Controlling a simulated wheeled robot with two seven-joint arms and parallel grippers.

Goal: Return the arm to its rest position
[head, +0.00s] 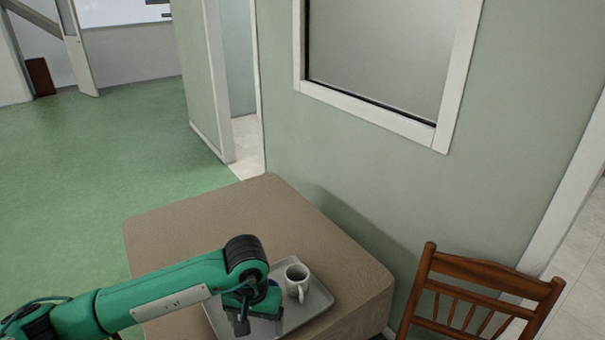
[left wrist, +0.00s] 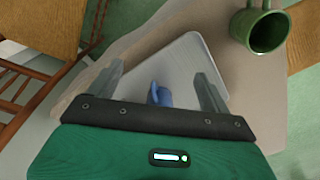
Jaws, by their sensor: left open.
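My left arm reaches in from the left in the head view, with the left gripper (head: 242,322) pointing down over the left part of a grey tray (head: 318,303). A pale mug (head: 297,280) stands upright on the tray, just right of the gripper. In the left wrist view the left gripper (left wrist: 162,88) has its fingers spread apart. A small blue object (left wrist: 160,96) shows between them, over the tray (left wrist: 188,50); its shape is partly hidden by the gripper body. I cannot tell whether the fingers touch it. My right gripper is not in view.
The tray lies on a brown-topped table (head: 215,215) against a pale green wall (head: 375,180). A wooden chair (head: 480,290) stands at the right. A green mug (left wrist: 262,28) shows at upper right in the wrist view. Open green floor (head: 90,160) lies left.

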